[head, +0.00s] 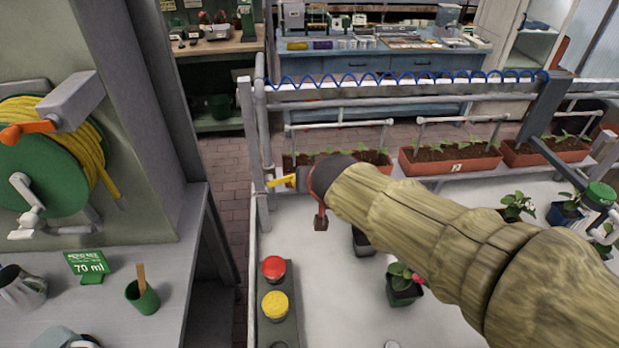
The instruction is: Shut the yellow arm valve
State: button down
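The yellow valve arm (281,182) is a small flat lever beside the white upright pipe (265,190) at the near left corner of the pipe frame. It points sideways, roughly level and across the pipe. My arm comes in from the lower right in an olive-brown sleeve. My gripper (315,200) is at its end, dark with red-orange parts, just right of the lever. One dark tip hangs downward. Most of the gripper is hidden by its cuff, and I cannot tell whether it touches the lever or how its fingers stand.
A green hose reel (45,165) is at left. Planter boxes (450,160) stand behind.

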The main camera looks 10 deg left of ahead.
jog(key=shift+a+f+b, duration=0.15)
jog(key=shift+a+b, duration=0.05)
jog(key=shift+b, duration=0.2)
dwell(0.5)
